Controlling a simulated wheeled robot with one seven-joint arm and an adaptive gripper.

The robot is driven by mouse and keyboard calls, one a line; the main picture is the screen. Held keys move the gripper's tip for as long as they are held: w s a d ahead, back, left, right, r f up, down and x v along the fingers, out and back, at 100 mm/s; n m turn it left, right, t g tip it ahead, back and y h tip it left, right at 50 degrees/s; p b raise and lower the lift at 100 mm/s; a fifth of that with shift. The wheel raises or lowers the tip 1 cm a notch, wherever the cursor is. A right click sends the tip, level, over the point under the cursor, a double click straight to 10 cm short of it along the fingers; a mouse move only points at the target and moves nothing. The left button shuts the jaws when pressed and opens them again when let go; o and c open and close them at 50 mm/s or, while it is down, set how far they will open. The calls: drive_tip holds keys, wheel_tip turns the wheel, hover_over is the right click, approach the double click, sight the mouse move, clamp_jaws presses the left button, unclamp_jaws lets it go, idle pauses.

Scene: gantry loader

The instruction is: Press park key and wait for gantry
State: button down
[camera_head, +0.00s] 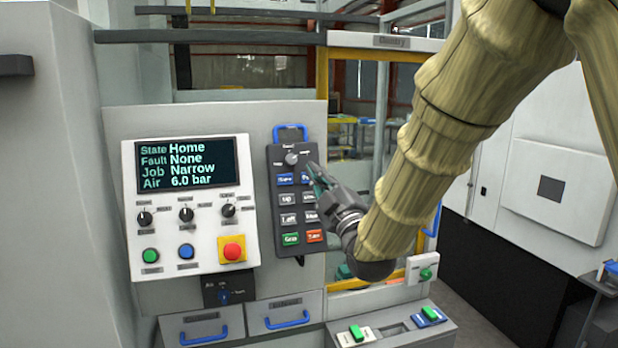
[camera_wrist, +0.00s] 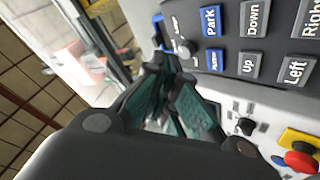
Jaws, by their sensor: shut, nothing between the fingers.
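The dark key pendant (camera_head: 266,205) hangs on the grey machine front. Its blue park key (camera_head: 306,178) is partly hidden behind my gripper (camera_head: 316,170) in the head view. In the wrist view the park key (camera_wrist: 211,21) reads clearly, beside the Down key. My gripper (camera_wrist: 165,68) is shut and empty, its tips close to the pendant's top near the small knob (camera_wrist: 187,49). I cannot tell whether the tips touch the pendant. The display (camera_head: 187,164) reads State Home, Fault None, Job Narrow, Air 6.0 bar.
Left of the pendant is a white panel (camera_head: 190,255) with knobs, buttons and a red stop button (camera_head: 232,250). Two drawers with blue handles (camera_head: 288,322) sit below. A yellow-framed gantry window (camera_head: 376,55) is behind my arm. Green switches (camera_head: 356,332) stand on a low ledge.

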drive_tip(key=w+a+f, duration=0.2)
drive_tip(key=w, duration=0.4)
drive_tip(key=shift+f+b, duration=0.25)
drive_tip(key=shift+b, duration=0.15)
idle(0.7)
